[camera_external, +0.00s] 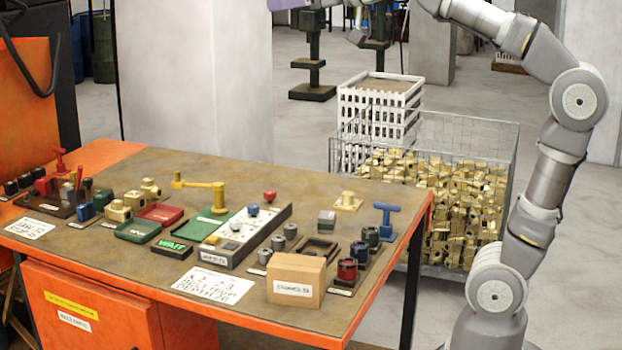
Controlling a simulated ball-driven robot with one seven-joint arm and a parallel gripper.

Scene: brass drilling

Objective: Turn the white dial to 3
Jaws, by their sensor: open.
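A long box-shaped control panel (245,237) with a pale top and dark sides lies on the worktable (160,258). It carries a red knob (269,196), a blue knob (253,210) and a small whitish knob (235,225), which may be the white dial. The numbers around it and its pointer are too small to read. My arm rises at the right and leaves the picture at the top.
A cardboard box (296,280) and red, green and dark round pieces stand right of the panel. A yellow handle (200,190), a green tray (138,230) and a blue T-handle (386,220) stand around it. A wire bin (500,140) of brass parts stands behind the table.

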